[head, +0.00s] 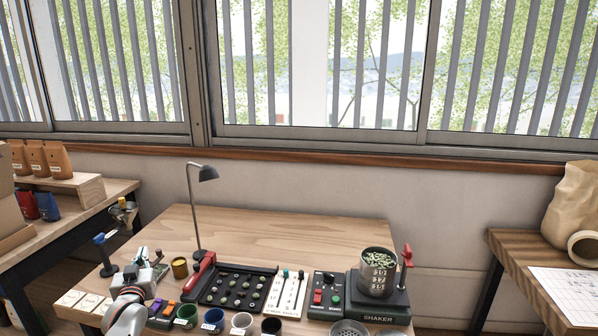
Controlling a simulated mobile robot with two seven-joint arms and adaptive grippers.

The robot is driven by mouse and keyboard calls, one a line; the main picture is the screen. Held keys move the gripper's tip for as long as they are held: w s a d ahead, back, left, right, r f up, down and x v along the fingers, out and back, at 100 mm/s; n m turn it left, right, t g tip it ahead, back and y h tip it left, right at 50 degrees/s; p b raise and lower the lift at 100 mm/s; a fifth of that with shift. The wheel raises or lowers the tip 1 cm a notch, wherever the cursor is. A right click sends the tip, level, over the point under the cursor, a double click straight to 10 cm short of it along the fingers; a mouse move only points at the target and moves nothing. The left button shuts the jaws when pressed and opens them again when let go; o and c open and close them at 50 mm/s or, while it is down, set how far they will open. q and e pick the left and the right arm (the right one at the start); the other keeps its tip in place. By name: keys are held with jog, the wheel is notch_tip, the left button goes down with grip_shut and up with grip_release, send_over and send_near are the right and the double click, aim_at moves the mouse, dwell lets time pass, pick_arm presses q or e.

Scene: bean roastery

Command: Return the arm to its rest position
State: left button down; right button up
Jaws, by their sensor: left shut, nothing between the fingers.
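My left arm comes in at the bottom left of the head view, in front of the table's left end. My left gripper (143,256) points away from me over the left part of the table. It is shut and empty, and its fingertips are small and hard to make out among the things around it. My right gripper does not show.
The table (290,228) has a black lamp (207,173), a dark tray (240,287), a shaker (375,308) with a metal canister (377,272), and several cups. A shelf table (95,200) stands left, another table (520,248) right. The table's back is clear.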

pick_arm(q)
jog(key=s+f+m+g, duration=0.1)
jog(key=s+f, duration=0.1)
jog(key=s, duration=0.1)
jog(key=s+f+m, duration=0.1)
jog(key=s+f, duration=0.2)
jog(key=s+f+m+g, duration=0.1)
jog(key=s+f, duration=0.1)
jog(key=s, duration=0.1)
jog(key=shift+d+f+g, duration=0.2)
jog(key=shift+d+g, duration=0.05)
jog(key=shift+g, duration=0.05)
jog(key=s+d+f+m+g, duration=0.2)
jog(key=s+d+m, duration=0.1)
jog(key=s, duration=0.9)
jog(key=s+d+f+m+g+h, duration=0.1)
jog(key=s+d+m+g, duration=0.15)
jog(key=s, duration=1.05)
jog(key=s+d+f+m+g, duration=0.2)
jog(key=s+d+g, duration=0.15)
jog(key=s, duration=0.85)
jog(key=w+d+f+n+t+h, duration=0.2)
jog(key=d+f+t+h, duration=0.2)
jog(key=d+f, duration=0.9)
jog(key=d+h, duration=0.3)
jog(key=shift+d+f+h, duration=0.25)
jog(key=shift+d+h, duration=0.05)
jog(key=shift+d, duration=0.05)
